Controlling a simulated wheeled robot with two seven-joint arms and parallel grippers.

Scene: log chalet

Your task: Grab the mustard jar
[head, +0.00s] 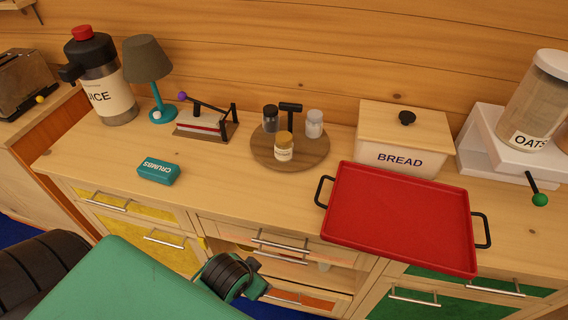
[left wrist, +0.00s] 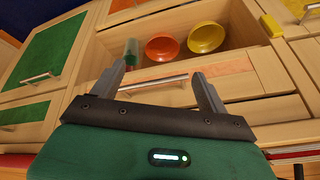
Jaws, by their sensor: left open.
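The mustard jar (head: 284,149), a small jar with a mustard-yellow lid and a pale label, stands upright on a round wooden stand (head: 316,160) on the counter. A dark-lidded shaker (head: 271,119) and a white-lidded shaker (head: 314,124) stand behind it, with a dark T-shaped handle between them. My left gripper (head: 256,282) is low in front of the cabinet, below the counter top and away from the jar. In the left wrist view its two fingers (left wrist: 160,80) are spread and empty, facing the cabinet front. The jar is not in the left wrist view. My right gripper is not in view.
A red tray (head: 400,216) overhangs the counter's front edge on the right, before the bread box (head: 403,160). A teal CRUMBS box (head: 159,171) lies left. An open cabinet space holds an orange bowl (left wrist: 166,47) and a yellow bowl (left wrist: 205,38).

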